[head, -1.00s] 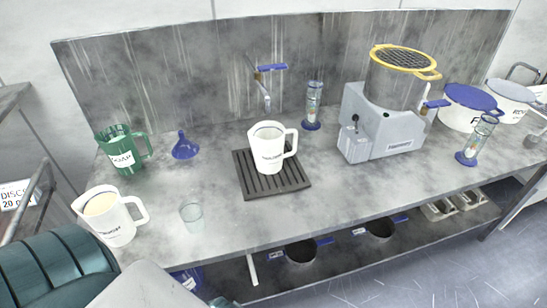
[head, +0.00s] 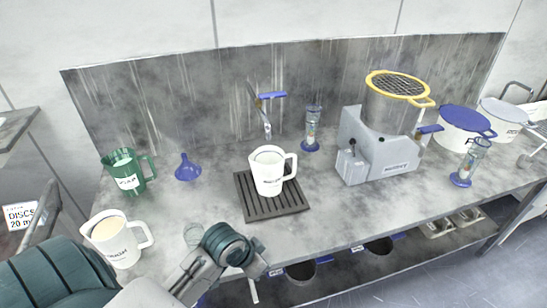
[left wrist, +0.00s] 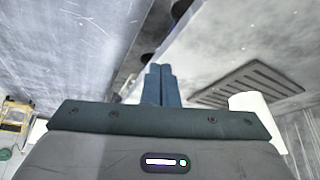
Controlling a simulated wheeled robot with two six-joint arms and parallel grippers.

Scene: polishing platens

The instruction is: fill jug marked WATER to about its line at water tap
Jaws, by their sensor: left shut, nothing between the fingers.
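A white jug (head: 268,172) stands upright on a dark slatted drip tray (head: 262,208), handle to the right. Its lettering is too small to read, and I cannot tell its level. The water tap (head: 265,115), with a blue lever (head: 272,95), is on the backsplash just behind and above it. My left gripper (left wrist: 160,86) is shut and empty, apart from the jug, at the bench's front side. My right gripper is not in view.
Another white jug (head: 116,240) with pale contents and a green jug (head: 126,173) stand at the left, with a blue funnel (head: 187,168). A grey machine (head: 375,150) stands right of the tray. A small clear beaker is partly hidden behind my left arm.

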